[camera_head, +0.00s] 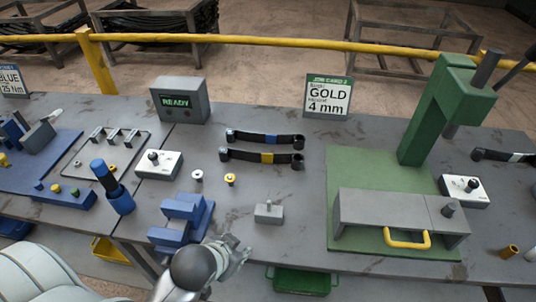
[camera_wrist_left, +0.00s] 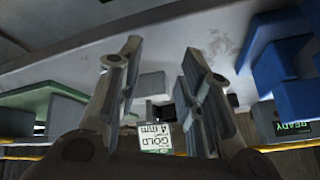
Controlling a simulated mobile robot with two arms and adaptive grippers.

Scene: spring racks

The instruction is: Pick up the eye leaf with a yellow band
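The eye leaf with a yellow band (camera_head: 250,156) is a dark bar with rolled ends, lying flat on the grey bench in the head view. A similar eye leaf with a blue band (camera_head: 255,137) lies just behind it. My left gripper (camera_head: 238,251) is at the bench's front edge, right of the blue vise-like block, well in front of the leaves and touching neither. In the left wrist view its fingers (camera_wrist_left: 160,50) are spread with nothing clearly held between them. The leaves are not clear in that view. My right gripper is not in view.
A blue block fixture (camera_head: 182,219) and a small grey block (camera_head: 268,212) stand near my left gripper. Two small bushings (camera_head: 230,180) lie before the leaves. A green press (camera_head: 430,125) stands right. A READY box (camera_head: 180,101) and job card (camera_head: 328,97) are behind.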

